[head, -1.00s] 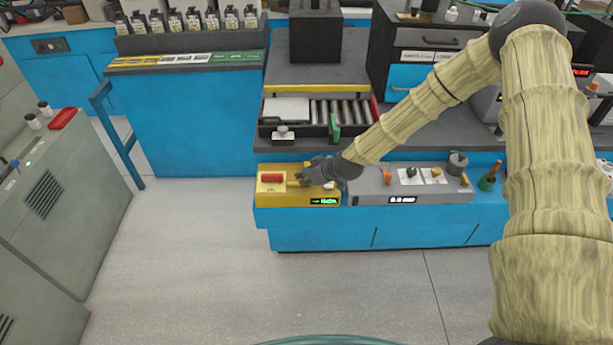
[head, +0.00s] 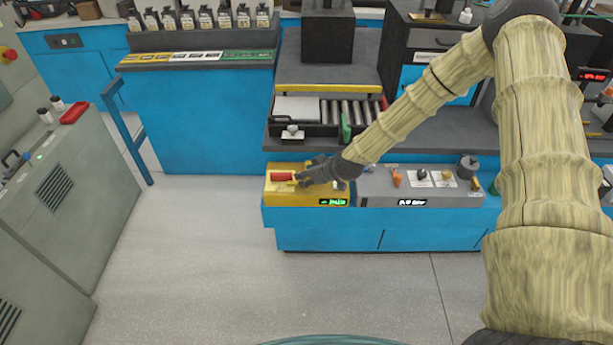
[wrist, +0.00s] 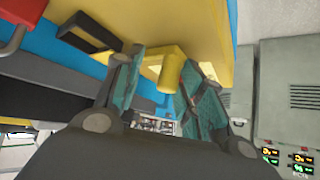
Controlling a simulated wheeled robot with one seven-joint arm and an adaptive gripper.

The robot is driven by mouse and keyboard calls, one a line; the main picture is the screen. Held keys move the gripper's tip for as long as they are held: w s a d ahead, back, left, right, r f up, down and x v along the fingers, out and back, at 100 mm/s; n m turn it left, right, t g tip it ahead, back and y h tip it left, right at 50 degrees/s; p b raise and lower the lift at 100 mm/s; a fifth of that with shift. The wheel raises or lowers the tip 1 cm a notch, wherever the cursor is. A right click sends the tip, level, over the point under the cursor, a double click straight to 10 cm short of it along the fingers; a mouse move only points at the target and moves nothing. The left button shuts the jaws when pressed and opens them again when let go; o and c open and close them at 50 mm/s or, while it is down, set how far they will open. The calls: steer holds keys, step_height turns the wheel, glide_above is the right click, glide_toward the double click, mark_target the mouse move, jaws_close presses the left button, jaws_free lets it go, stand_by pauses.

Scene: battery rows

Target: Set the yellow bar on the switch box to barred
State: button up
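The yellow switch box (head: 271,197) stands at the left end of the low blue bench in the head view, with a red handle (head: 283,177) on its left part and a lit green display (head: 334,202) at its lower right. My gripper (head: 305,176) is over the box, just right of the red handle. In the wrist view the yellow bar (wrist: 171,72) sticks out from the yellow face between my gripper's (wrist: 165,82) spread fingers. A gap shows on the left; I cannot tell whether the right finger touches it. The bar is hidden in the head view.
A grey panel (head: 375,197) with an orange switch and several knobs adjoins the box on the right. A tray with rollers (head: 345,110) stands behind it. Grey cabinets (head: 85,205) are at the left. The floor (head: 230,270) in front is clear.

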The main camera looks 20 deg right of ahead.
steer(key=shift+s+r, duration=0.1)
steer(key=shift+s, duration=0.05)
steer(key=v, duration=1.1)
steer(key=shift+s+r, duration=0.25)
steer(key=shift+d, duration=0.15)
